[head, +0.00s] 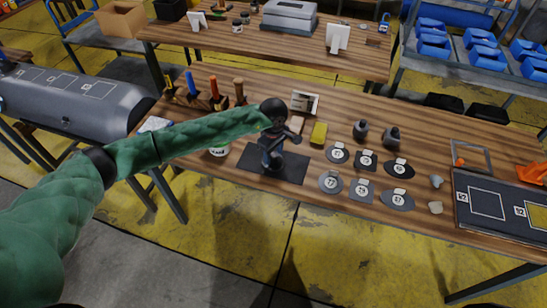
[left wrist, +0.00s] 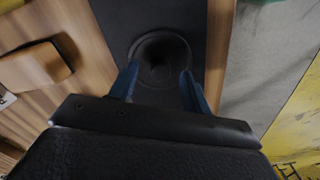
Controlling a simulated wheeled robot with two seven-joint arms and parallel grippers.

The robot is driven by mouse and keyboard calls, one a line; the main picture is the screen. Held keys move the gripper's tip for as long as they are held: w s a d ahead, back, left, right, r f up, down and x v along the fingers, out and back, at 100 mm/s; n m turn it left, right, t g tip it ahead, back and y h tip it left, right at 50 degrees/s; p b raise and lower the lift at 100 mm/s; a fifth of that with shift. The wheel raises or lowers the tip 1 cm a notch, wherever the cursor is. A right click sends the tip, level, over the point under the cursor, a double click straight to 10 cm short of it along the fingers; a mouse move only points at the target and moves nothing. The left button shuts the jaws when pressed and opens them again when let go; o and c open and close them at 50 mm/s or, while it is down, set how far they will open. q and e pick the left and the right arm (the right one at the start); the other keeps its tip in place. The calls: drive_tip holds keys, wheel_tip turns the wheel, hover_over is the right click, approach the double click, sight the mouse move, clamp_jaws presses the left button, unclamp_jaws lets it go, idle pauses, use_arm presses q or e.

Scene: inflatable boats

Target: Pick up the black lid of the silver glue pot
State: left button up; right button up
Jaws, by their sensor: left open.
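My left gripper (head: 270,162) reaches down over a black mat (head: 292,171) near the front edge of the workbench. In the left wrist view the two blue fingers of the gripper (left wrist: 160,85) are apart. A dark round thing (left wrist: 160,54), which looks like the black lid, lies between and just beyond the fingertips, over the black mat (left wrist: 119,18). I cannot tell whether the fingers touch it. The silver body of the pot cannot be made out; in the head view my gripper hides this spot. My right gripper is not in view.
Several grey numbered patches (head: 331,182) lie to the right. Upright tools (head: 214,90) stand at the back left.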

use_arm(q)
drive_tip(key=shift+f, duration=0.4)
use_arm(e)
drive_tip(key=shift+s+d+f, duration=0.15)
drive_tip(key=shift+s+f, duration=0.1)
use_arm(q)
drive_tip(key=c, duration=0.9)
clamp_jaws()
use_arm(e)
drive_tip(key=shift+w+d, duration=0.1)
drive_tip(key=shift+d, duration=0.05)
use_arm(q)
drive_tip(key=shift+r, duration=0.15)
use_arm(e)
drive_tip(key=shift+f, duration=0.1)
